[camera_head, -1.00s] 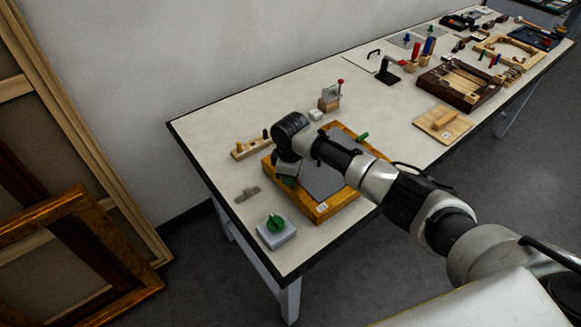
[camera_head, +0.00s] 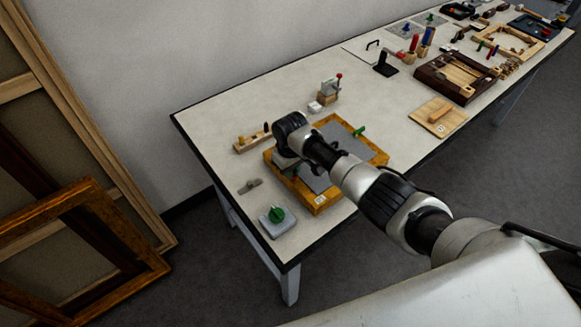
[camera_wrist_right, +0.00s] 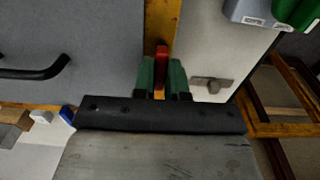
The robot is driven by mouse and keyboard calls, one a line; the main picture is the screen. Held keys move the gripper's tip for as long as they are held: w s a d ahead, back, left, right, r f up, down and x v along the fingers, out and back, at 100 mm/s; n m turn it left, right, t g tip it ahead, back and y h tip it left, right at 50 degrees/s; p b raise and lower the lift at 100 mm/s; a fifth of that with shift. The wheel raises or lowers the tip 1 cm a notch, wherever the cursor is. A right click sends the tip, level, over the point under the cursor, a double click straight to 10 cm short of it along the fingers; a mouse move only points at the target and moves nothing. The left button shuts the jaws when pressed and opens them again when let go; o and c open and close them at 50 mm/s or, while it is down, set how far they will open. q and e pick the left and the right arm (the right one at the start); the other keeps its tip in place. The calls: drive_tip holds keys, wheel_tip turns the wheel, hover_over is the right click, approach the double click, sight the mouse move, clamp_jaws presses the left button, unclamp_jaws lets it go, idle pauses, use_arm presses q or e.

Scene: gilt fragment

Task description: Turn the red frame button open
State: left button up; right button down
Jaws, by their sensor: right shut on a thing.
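The gilt frame (camera_head: 378,157) lies flat on the table around a grey panel (camera_head: 338,137). My right gripper (camera_head: 290,168) is over the frame's left side, its fingertips partly hidden by the wrist in the head view. In the right wrist view, the red frame button (camera_wrist_right: 161,55) sits on the gilt rim (camera_wrist_right: 162,18). The green-tipped fingers of my right gripper (camera_wrist_right: 162,78) are on either side of the red button, shut on it. My left gripper is not in view.
A grey block with a green knob (camera_head: 277,220) stands near the table's left corner. A small metal plate (camera_head: 250,186) and a wooden block with pegs (camera_head: 252,142) lie beside the frame. A wooden board (camera_head: 438,117) is to the right.

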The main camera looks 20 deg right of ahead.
drive_tip(key=shift+r, duration=0.1)
idle(0.4)
drive_tip(key=c, duration=1.2)
unclamp_jaws()
drive_tip(key=shift+o, duration=0.2)
wheel_tip(320, 180, up, 11)
drive_tip(key=b, duration=0.1)
drive_tip(key=shift+f, duration=0.2)
